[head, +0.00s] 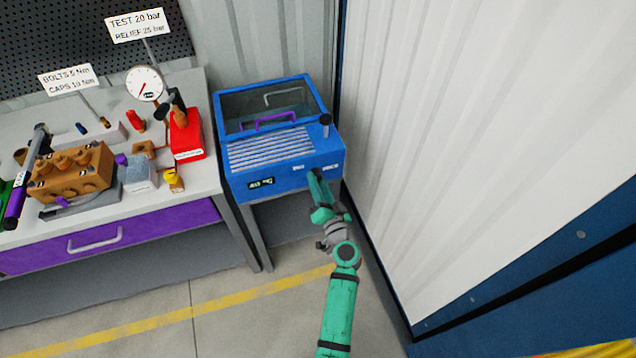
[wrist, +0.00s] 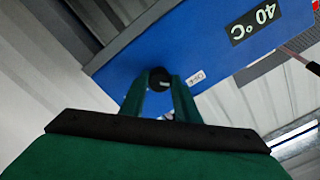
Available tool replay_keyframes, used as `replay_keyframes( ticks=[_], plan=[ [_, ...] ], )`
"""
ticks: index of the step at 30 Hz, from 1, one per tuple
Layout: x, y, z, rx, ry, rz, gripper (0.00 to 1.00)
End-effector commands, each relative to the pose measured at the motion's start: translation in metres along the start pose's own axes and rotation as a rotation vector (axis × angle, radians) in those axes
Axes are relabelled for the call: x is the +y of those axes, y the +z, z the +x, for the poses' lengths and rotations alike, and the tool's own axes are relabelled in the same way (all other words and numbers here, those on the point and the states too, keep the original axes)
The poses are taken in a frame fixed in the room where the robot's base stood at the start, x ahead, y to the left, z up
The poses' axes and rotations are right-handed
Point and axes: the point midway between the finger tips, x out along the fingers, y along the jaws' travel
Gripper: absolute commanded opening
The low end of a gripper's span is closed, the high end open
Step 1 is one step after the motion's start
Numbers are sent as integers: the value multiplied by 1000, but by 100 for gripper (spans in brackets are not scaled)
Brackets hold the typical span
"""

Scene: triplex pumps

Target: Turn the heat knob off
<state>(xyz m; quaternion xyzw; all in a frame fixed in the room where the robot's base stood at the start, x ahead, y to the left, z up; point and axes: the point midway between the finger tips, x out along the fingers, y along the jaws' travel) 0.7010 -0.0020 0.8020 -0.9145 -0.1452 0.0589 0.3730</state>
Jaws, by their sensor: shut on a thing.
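The heat knob (wrist: 160,80) is a dark round knob on the front face of the blue heater box (head: 290,179). In the wrist view it sits between my two green fingers, which touch its sides. My gripper (head: 317,178) is shut on the knob at the right part of the box's front; there the fingers hide most of the knob. A small display on the front reads 40 °C (wrist: 252,22), upside down in the wrist view. A small white label (wrist: 196,78) sits beside the knob; its text is too small to read surely.
A workbench (head: 215,187) with a brown pump block (head: 72,175), a red hand pump (head: 187,135) and a gauge (head: 145,83) stands left of the box. A white wall panel (head: 440,140) rises close on the right. The floor in front is clear.

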Motion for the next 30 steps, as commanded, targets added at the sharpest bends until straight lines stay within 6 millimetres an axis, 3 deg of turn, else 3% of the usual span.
replay_keyframes(
  ticks=[11, 12, 14, 23, 30],
  plan=[
    [3, 0, -2, 2, 6, -6, 6],
    [3, 0, -2, 1, 6, -6, 36],
    [3, 0, -1, 1, 5, -5, 47],
    [1, 0, -1, 0, 2, -5, 47],
    [1, 1, -27, -1, 4, -5, 47]
  ],
)
